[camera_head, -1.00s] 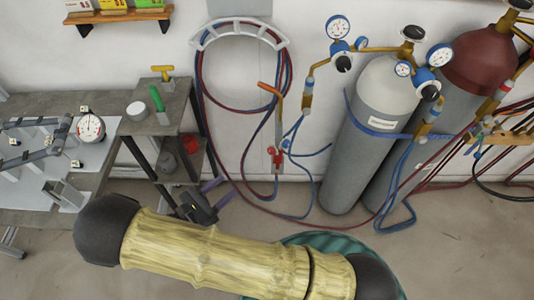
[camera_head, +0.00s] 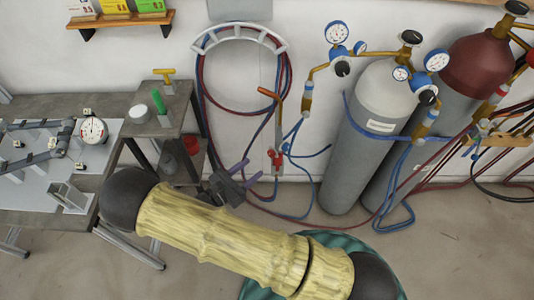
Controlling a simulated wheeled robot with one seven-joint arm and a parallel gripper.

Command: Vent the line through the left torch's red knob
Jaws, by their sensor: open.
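The left torch (camera_head: 277,112) hangs upright against the wall, with an orange-brown curved tip at the top. Its red knob (camera_head: 278,158) is low on its body, where the red and blue hoses run close by. A blue part sits just above the red knob. My gripper (camera_head: 253,170) is open and empty, to the left of the red knob and slightly below it in the picture. Its two purple fingers point up and right toward the torch, with a visible gap to it. The knob's exact shape is too small to tell.
A hose rack (camera_head: 240,35) holds coiled hoses above. A grey cylinder (camera_head: 372,130) and a dark red-topped cylinder (camera_head: 478,65) with gauges stand at right. A workbench (camera_head: 50,185) and small stand (camera_head: 165,115) are at left. Hoses loop along the floor near the torch.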

